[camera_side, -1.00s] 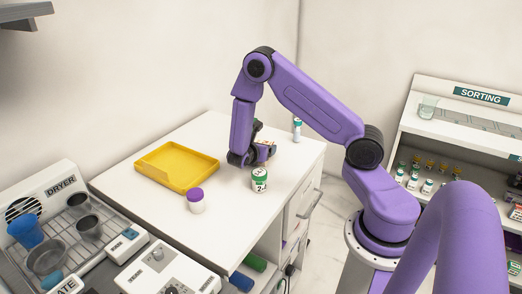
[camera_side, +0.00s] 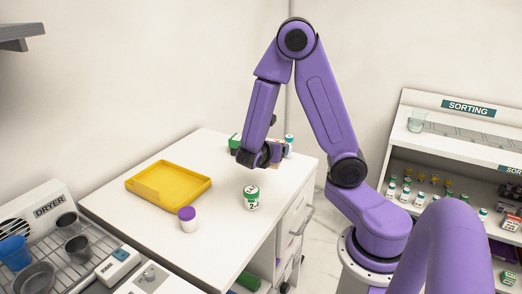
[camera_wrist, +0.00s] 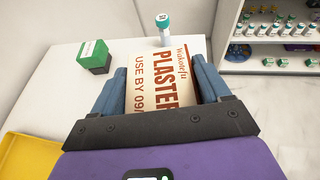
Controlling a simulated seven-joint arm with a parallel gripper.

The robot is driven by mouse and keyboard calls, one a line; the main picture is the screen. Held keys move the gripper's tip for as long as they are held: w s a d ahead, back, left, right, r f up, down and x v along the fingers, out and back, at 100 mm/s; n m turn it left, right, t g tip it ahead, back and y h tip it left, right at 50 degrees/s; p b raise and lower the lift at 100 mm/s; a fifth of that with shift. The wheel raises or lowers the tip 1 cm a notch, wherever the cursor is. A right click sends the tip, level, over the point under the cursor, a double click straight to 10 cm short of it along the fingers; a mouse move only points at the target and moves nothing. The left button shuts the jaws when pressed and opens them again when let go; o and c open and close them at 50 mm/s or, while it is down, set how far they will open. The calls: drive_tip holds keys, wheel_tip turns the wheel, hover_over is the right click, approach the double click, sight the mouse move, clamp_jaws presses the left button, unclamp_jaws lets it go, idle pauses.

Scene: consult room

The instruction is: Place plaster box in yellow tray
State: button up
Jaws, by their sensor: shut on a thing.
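The plaster box (camera_wrist: 168,75), cream with brown lettering, is between the fingers of my gripper (camera_wrist: 160,90) in the wrist view. My gripper is shut on it. In the side view the box (camera_side: 276,154) is partly hidden behind my gripper (camera_side: 268,156), over the far part of the white table. The yellow tray (camera_side: 205,183) lies on the table to the left of my gripper, apart from it, and looks empty. A corner of the tray (camera_wrist: 22,158) shows at the lower left of the wrist view.
A green-topped box (camera_wrist: 94,57) and a teal-capped tube (camera_wrist: 164,29) stand near the gripper. A green-and-white container (camera_side: 251,198) and a purple-lidded jar (camera_side: 187,220) stand nearer the front of the table (camera_side: 225,240). Table between the tray and gripper looks clear.

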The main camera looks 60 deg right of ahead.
drive_tip(key=shift+s+a+r, duration=0.3)
drive_tip(key=shift+s, duration=0.25)
drive_tip(key=shift+s+a+r, duration=0.25)
drive_tip(key=shift+s, duration=0.35)
drive_tip(key=shift+s+a+r, duration=0.3)
drive_tip(key=shift+s, duration=0.25)
